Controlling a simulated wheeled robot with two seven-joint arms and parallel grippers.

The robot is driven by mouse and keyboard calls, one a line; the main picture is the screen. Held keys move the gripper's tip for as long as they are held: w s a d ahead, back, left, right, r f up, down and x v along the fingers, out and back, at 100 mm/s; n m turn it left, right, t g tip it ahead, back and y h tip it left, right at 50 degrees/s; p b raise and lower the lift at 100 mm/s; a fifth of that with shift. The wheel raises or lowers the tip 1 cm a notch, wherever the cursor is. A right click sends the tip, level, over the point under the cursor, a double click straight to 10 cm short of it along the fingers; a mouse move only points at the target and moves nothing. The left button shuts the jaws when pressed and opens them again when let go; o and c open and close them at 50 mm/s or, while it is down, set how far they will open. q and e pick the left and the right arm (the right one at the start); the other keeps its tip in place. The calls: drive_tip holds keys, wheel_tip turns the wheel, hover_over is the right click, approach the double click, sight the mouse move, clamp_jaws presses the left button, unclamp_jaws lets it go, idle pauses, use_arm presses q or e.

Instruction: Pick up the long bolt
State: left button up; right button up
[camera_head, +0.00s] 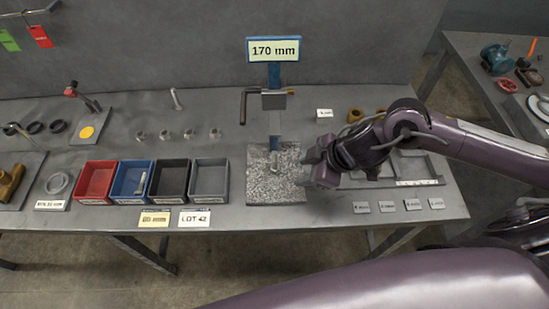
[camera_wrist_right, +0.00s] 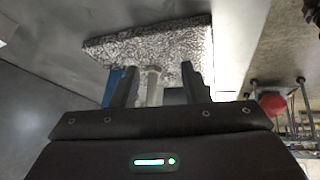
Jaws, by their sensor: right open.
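A grey bolt (camera_wrist_right: 153,84) shows between the fingers of my right gripper (camera_wrist_right: 158,80) in the wrist view, its wider end against the speckled granite plate (camera_wrist_right: 150,42). The fingers are apart, with gaps visible beside the bolt. In the head view my right gripper (camera_head: 318,168) is at the right edge of the granite plate (camera_head: 262,190), below the blue measuring stand (camera_head: 274,75) with the 170 mm sign (camera_head: 274,50). Another longish bolt (camera_head: 176,98) is at the back of the bench, and one (camera_head: 140,184) is in the blue bin. My left gripper is not in view.
Red (camera_head: 95,180), blue (camera_head: 119,198), black (camera_head: 168,198) and grey (camera_head: 210,197) bins stand left of the plate. A grey tray (camera_head: 425,180) lies under my right arm. The bench front has small label cards.

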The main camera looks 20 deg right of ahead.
sight(277, 154)
drive_tip(key=shift+w+a, duration=0.95)
drive_tip(key=shift+w, duration=0.1)
drive_tip(key=shift+w+a+p, duration=0.35)
drive_tip(key=shift+w+a, duration=0.15)
drive_tip(key=shift+w, duration=0.05)
drive_tip(key=shift+w+a, duration=0.2)
drive_tip(key=shift+a, duration=0.1)
drive_tip(key=w+a, duration=0.1)
drive_tip(key=w+a+p, duration=0.1)
drive_tip(key=w+a, duration=0.1)
drive_tip(key=shift+f, duration=0.55)
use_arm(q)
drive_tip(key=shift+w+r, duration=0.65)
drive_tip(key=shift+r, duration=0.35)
use_arm(e)
drive_tip(key=shift+c, duration=0.4)
clamp_jaws()
